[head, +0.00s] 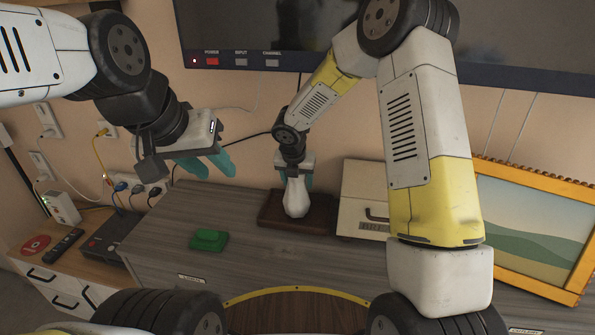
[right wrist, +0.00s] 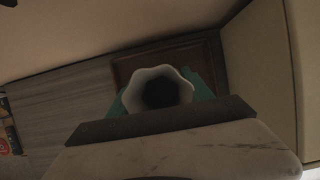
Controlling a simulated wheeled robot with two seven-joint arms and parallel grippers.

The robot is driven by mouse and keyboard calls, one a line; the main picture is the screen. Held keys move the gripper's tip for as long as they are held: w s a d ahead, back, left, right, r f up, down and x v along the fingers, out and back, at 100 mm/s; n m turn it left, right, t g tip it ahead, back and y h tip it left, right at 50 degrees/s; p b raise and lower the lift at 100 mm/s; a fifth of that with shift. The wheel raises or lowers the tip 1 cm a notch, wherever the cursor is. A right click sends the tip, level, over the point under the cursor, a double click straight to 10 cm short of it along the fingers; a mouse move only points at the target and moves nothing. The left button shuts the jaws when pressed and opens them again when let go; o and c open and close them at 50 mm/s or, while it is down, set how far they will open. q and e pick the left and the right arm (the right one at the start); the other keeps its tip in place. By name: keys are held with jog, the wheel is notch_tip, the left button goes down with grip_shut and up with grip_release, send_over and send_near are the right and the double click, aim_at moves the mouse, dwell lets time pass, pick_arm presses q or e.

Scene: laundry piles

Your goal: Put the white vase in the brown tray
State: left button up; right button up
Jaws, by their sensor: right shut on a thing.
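The white vase (head: 296,199) is upright over the brown tray (head: 322,213) on the grey wooden dresser top in the head view. My right gripper (head: 297,177) is shut on the vase near its top. In the right wrist view the vase's wavy rim and dark mouth (right wrist: 158,90) show between the teal fingers, with the tray (right wrist: 196,57) behind. I cannot tell whether the vase's base touches the tray. My left gripper (head: 222,162) is empty, its teal fingers apart, above the left part of the dresser.
A green object (head: 209,240) lies on the dresser left of the tray. A beige box (head: 363,200) stands close to the tray's right side. A framed picture (head: 535,225) leans farther right. A TV (head: 245,40) hangs above. Dresser top between the green object and tray is clear.

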jog(key=shift+w+f, duration=0.15)
jog(key=shift+w, duration=0.05)
jog(key=shift+f, duration=0.1)
jog(key=o, duration=1.8)
jog(key=shift+c, duration=0.2)
